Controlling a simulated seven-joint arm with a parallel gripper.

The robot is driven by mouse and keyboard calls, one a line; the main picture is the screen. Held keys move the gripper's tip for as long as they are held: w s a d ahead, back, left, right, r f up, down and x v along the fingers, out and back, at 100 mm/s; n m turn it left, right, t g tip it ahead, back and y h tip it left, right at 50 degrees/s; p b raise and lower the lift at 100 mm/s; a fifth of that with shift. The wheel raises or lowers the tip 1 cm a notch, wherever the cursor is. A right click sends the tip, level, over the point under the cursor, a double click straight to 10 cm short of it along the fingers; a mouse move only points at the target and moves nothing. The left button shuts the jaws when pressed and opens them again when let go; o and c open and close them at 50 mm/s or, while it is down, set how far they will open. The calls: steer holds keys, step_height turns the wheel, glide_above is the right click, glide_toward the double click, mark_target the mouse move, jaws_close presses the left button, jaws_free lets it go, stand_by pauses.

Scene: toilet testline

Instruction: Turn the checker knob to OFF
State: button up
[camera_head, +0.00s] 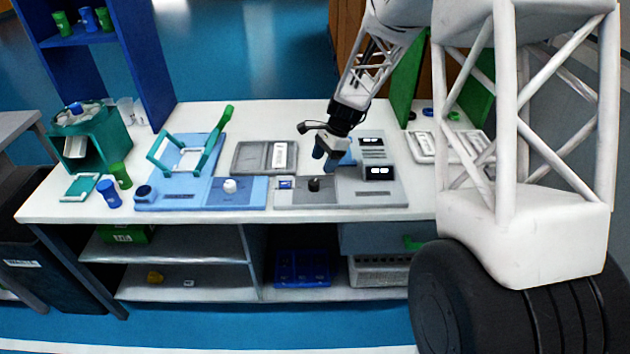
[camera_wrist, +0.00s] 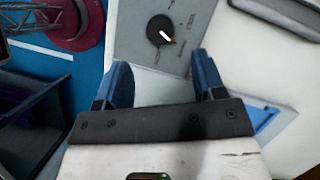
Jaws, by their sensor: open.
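The checker knob is a round black dial (camera_wrist: 160,30) with a white and orange pointer, set on a grey panel (camera_wrist: 190,12) in the wrist view. Labels surround it, but they are too small and blurred to read surely. In the head view a black knob (camera_head: 314,184) stands on the grey front panel. My gripper (camera_wrist: 165,82) has two blue fingers spread apart with nothing between them. The knob lies beyond the fingertips, roughly in line with the gap, and is not touched. In the head view my gripper (camera_head: 328,152) hangs above and behind the knob.
Right of the knob is a grey unit with a dark display (camera_head: 380,172). A blue station with a white knob (camera_head: 230,186) and a teal frame (camera_head: 187,155) stands to the left. Blue and green cups (camera_head: 108,194) sit farther left.

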mark_target(314, 182)
steer(key=shift+f, duration=0.1)
steer(key=shift+x, duration=3.8)
steer(key=c, duration=0.9)
